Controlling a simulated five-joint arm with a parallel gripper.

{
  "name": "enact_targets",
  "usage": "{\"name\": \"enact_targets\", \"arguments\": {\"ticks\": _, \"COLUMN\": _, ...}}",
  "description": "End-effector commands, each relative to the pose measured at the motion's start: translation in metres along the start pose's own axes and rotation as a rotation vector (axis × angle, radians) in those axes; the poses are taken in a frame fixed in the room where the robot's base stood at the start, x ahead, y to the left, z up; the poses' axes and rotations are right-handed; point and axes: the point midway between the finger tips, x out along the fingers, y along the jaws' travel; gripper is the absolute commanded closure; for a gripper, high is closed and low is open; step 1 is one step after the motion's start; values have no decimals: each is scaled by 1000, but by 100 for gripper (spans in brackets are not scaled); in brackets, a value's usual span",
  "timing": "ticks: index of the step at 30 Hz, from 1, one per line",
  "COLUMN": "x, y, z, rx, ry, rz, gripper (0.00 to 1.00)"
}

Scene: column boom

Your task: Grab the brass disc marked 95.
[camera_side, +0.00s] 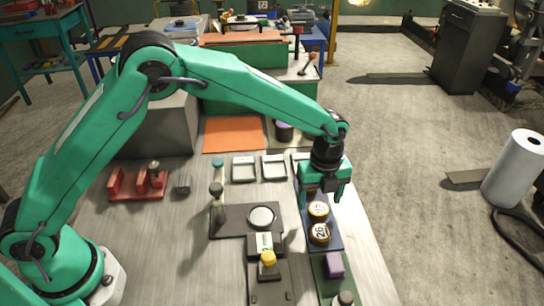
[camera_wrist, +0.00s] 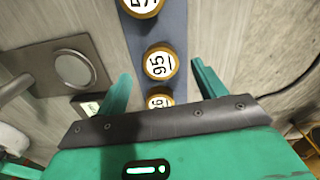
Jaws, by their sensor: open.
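The brass disc marked 95 (camera_wrist: 160,62) has a white face and lies on a blue strip (camera_wrist: 172,25) in the wrist view. In the side view it appears to be the farther of two visible discs (camera_side: 318,209), its number hard to read. My gripper (camera_side: 321,203) is open and empty, pointing down over the strip. In the wrist view its fingers (camera_wrist: 162,70) stand apart on either side of the disc, seemingly above it.
A similar disc reading 26 (camera_side: 320,232) lies close on the near side of it. Another disc (camera_wrist: 143,6) lies on the far side, cut off by the wrist frame. A scale with a round pan (camera_side: 261,217) stands left. A purple block (camera_side: 334,264) stands nearer the camera.

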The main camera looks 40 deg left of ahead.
Motion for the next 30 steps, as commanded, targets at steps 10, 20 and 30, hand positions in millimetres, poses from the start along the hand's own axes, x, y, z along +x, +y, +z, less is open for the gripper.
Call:
{"name": "enact_targets", "arguments": {"ticks": 10, "x": 29, "y": 0, "z": 1, "rx": 0, "ry": 0, "rz": 0, "gripper": 30}}
{"name": "enact_targets", "arguments": {"ticks": 20, "x": 29, "y": 0, "z": 1, "rx": 0, "ry": 0, "rz": -1, "gripper": 30}}
{"name": "enact_targets", "arguments": {"ticks": 30, "x": 29, "y": 0, "z": 1, "rx": 0, "ry": 0, "rz": -1, "gripper": 66}}
